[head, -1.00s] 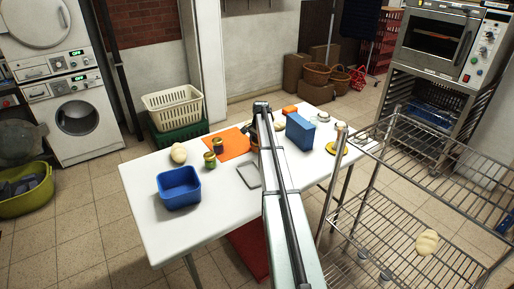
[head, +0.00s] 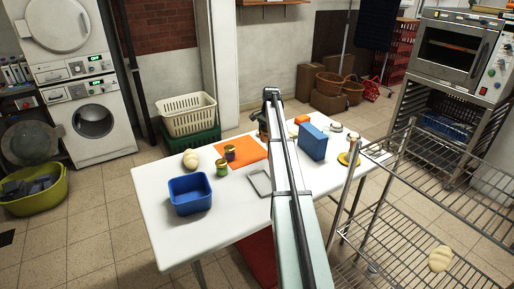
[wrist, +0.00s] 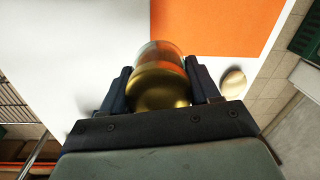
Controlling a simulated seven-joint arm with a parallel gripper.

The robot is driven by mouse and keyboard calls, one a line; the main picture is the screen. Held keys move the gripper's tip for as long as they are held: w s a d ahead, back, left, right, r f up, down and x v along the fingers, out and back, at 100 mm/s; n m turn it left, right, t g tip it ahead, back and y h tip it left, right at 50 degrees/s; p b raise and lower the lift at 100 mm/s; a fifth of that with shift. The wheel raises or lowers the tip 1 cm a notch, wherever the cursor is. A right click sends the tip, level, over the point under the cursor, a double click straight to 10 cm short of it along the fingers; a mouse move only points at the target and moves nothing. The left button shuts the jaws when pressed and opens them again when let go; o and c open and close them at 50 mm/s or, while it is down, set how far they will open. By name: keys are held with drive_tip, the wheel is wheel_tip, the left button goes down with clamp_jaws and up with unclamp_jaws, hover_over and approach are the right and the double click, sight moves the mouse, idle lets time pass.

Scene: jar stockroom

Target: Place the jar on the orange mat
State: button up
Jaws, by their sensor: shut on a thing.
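My gripper (wrist: 160,92) is shut on a glass jar with a gold-coloured part (wrist: 158,85), held between its two fingers in the wrist view. In the head view my arm hides most of the gripper and the held jar. The orange mat (head: 246,149) lies flat on the far part of the white table. In the wrist view the mat (wrist: 215,27) shows beyond and to the right of the held jar. A jar with a dark lid (head: 230,153) stands at the mat's left front edge. A green jar (head: 222,168) stands just in front of it.
A blue bin (head: 190,194) and a pale bread-like thing (head: 190,159) are on the table's left. A grey frame or tray (head: 258,183) lies beside my arm. A blue box (head: 313,142) stands to the right, near a wire rack (head: 400,205). The table's front is clear.

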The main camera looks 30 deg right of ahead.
drive_tip(key=g, duration=0.1)
hover_over(249, 148)
drive_tip(key=shift+w+f, duration=0.15)
drive_tip(key=shift+f, duration=4.6)
drive_tip(key=shift+f, duration=0.15)
drive_tip(key=o, duration=1.2)
wheel_tip(249, 148, up, 12)
drive_tip(key=shift+d+r, duration=0.1)
drive_tip(key=shift+r, duration=0.1)
